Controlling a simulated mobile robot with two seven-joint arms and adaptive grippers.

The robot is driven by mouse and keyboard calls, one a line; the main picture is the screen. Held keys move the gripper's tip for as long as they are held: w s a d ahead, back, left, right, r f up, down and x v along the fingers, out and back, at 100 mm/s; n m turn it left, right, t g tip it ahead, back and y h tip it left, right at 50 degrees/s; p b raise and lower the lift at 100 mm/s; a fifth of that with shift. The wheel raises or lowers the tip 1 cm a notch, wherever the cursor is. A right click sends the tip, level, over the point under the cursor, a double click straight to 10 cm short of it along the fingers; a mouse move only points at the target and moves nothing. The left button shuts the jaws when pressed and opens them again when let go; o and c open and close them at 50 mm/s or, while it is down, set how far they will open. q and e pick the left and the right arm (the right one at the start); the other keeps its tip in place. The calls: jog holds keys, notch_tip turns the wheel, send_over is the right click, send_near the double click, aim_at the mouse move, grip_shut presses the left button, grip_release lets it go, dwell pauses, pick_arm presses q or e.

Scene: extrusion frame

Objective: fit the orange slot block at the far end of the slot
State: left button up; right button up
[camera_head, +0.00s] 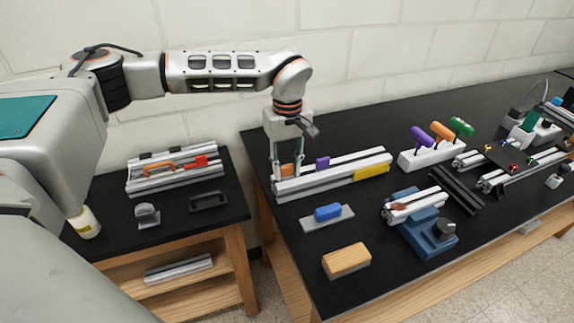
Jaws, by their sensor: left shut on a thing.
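The orange slot block (287,170) shows as a small patch between the fingers of my left gripper (286,173). The gripper points down at the left end of the light-grey slotted extrusion (327,182) and is shut on the block. The block is at about the height of the rail's top; I cannot tell whether it sits in the slot or just above it. A purple block (322,163) stands on the extrusion right of the gripper. A yellow piece (372,172) is on the front side near its right end. My right gripper is not in view.
A blue block on a grey plate (341,218), a wooden block (346,260) and a blue vise (424,233) stand in front. A white rack (431,154) with coloured handles is to the right. A smaller table (180,219) at left holds another extrusion. A wall runs behind.

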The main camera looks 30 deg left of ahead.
aim_at(287, 166)
pick_arm(q)
jog(key=shift+f, duration=0.35)
jog(key=o, duration=1.3)
notch_tip(287, 166, up, 12)
jog(key=shift+f, duration=0.1)
